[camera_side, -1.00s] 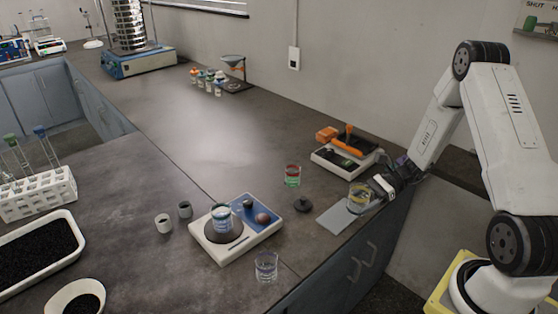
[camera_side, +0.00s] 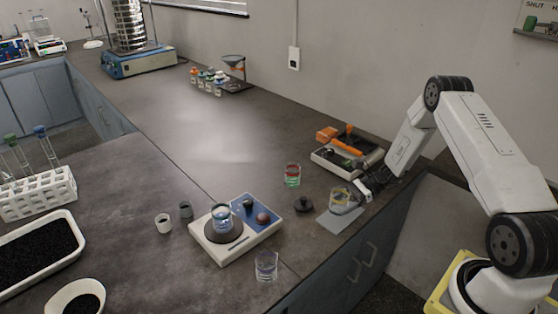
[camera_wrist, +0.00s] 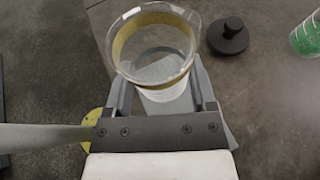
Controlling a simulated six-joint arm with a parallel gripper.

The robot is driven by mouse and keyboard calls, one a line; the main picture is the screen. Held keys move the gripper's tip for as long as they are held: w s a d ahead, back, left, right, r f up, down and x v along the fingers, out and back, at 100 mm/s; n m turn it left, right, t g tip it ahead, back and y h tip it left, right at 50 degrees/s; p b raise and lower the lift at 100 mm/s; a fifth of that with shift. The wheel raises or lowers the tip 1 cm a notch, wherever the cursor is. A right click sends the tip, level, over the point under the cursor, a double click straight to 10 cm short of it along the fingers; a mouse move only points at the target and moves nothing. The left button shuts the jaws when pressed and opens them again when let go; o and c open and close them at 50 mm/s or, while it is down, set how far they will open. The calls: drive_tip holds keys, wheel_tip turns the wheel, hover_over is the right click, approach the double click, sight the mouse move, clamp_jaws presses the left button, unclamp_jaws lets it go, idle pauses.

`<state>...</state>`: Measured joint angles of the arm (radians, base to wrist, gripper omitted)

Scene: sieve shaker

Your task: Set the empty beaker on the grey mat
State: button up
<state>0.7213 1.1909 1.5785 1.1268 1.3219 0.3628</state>
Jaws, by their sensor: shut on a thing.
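The beaker that I hold (camera_side: 341,199) is clear glass with a yellow band below its rim, and it looks empty. My gripper (camera_side: 357,193) is shut on it from the right. In the wrist view the beaker (camera_wrist: 153,45) stands between the two fingers of my gripper (camera_wrist: 160,95). The grey mat (camera_side: 338,222) lies on the bench under and in front of the beaker. The beaker is over the mat; I cannot tell if its base touches it. The mat also shows in the wrist view (camera_wrist: 229,137), partly hidden by my gripper.
A black knobbed weight (camera_side: 303,205) stands left of the mat. A tray with orange tools (camera_side: 347,152) is at the back.

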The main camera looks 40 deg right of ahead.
drive_tip(key=shift+w+f, duration=0.25)
drive_tip(key=shift+f, duration=0.35)
drive_tip(key=shift+d+f, duration=0.1)
drive_tip(key=shift+f, duration=1.1)
drive_tip(key=shift+f, duration=0.15)
drive_tip(key=o, duration=1.2)
drive_tip(key=v, duration=1.2)
drive_tip(key=shift+w+r, duration=0.1)
drive_tip(key=shift+r, duration=0.15)
